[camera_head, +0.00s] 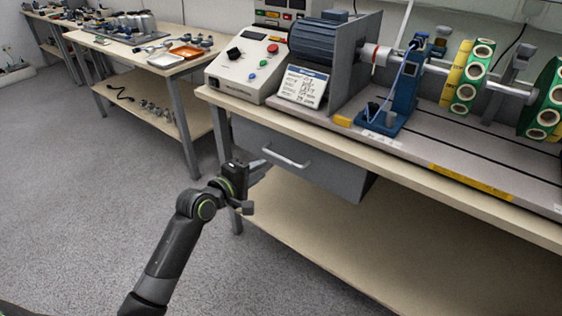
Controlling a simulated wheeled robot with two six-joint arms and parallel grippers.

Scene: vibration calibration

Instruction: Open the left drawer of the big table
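The big table (405,174) stands at the right with a pale wooden top. Under its left end hangs a grey drawer (330,176) with a light metal bar handle (287,156). The drawer front looks closed. My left gripper (258,187) is in front of the drawer's left part, below and left of the handle. Its fingers look spread apart with nothing between them, and it does not hold the handle. My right gripper is not in view.
A control box (246,66) with buttons and a shaft rig with green discs (472,75) stand on the big table. A table leg (222,135) is close behind my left gripper. A side table (128,54) with tools stands at the back left. The floor at left is clear.

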